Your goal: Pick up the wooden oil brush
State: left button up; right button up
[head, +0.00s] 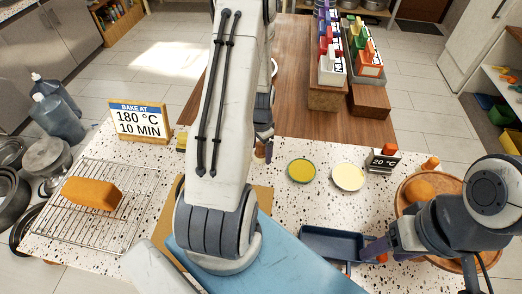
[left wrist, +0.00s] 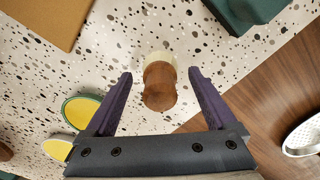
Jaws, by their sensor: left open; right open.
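The wooden oil brush (left wrist: 159,88) has a brown wooden handle and a pale cream end. In the left wrist view it is between the two purple fingers of my left gripper (left wrist: 160,73), with a gap on each side. In the head view my left arm covers much of this area, and only a small part of the brush (head: 261,152) shows beside the arm. My left gripper is open and empty around the brush. My right gripper (head: 374,250) is open over the right end of a dark blue tray, apart from the brush.
A yellow dish (head: 301,171) and a cream dish (head: 348,177) lie right of the brush on the speckled counter (head: 290,205). A loaf (head: 91,193) on a wire rack is at left. The dark blue tray (head: 330,241) is near the front.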

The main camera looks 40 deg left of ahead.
aim_at(261, 144)
pick_arm(q)
jog(key=shift+f, duration=0.1)
jog(key=shift+c, duration=0.3)
grip_shut()
jog(key=shift+r, duration=0.2)
jog(key=shift+r, duration=0.2)
notch_tip(261, 144, up, 4)
jog(key=shift+d+f+b, duration=0.1)
jog(key=shift+f+b, duration=0.1)
jog(key=shift+b, duration=0.55)
jog(key=s+d+r+b, duration=0.2)
jog(key=s+d+r, duration=0.2)
jog(key=d, duration=0.6)
notch_tip(261, 144, up, 3)
jog(key=shift+d+f, duration=0.15)
jog(key=shift+d, duration=0.2)
